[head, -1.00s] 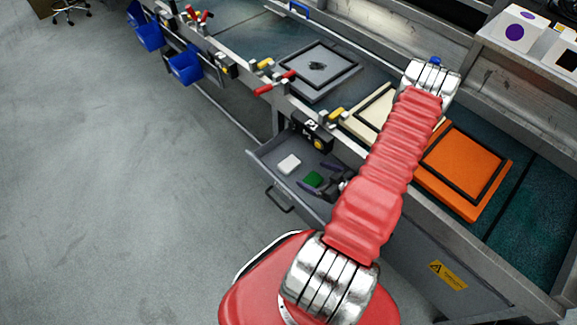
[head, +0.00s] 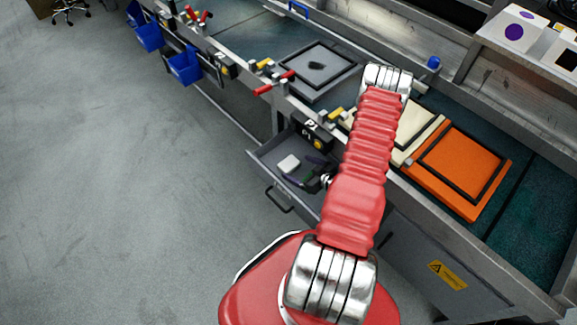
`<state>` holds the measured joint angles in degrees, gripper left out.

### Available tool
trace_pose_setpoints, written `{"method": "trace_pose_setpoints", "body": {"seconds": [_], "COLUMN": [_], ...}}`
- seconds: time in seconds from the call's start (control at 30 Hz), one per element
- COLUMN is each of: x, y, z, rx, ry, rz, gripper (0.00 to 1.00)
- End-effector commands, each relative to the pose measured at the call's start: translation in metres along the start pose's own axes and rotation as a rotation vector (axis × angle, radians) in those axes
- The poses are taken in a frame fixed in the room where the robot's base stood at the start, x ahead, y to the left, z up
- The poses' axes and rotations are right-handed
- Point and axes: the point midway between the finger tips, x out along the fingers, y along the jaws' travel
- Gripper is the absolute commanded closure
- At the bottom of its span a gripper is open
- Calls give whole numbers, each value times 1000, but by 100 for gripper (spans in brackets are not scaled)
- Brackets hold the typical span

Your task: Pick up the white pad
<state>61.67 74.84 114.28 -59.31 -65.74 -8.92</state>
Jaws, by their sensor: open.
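My gripper (head: 303,171) is dark and small, partly hidden behind my red arm. It is open, and its fingers point left over the drawer, close to the right of the pad. I see no contact between the pad and the fingers, but the height of the fingers above the drawer floor is hard to tell. The green piece in the drawer is mostly hidden by my gripper.
The drawer (head: 262,165) hangs open below the bench edge. A black label box (head: 318,137) and clamps sit above it. An orange tray (head: 432,187), a cream tray (head: 432,118) and a grey tray (head: 345,72) lie on the bench. The floor on the left is clear.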

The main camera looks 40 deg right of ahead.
Motion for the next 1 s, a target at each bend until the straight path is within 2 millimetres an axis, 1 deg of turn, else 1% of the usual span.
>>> {"method": "trace_pose_setpoints", "body": {"seconds": [0.3,0.47,0.6,0.7,0.8,1.0], "x": [3,17,37,47,52,52], "y": [0,-2,-2,-2,-1,-1], "z": [0,-1,-2,-1,-2,-2], "rx": [-1,-2,-2,-2,-2,-2], "ry": [0,0,0,0,0,0], "rz": [-1,-4,-3,-2,-1,-1], "gripper": [12,12,12,12,12,12]}}
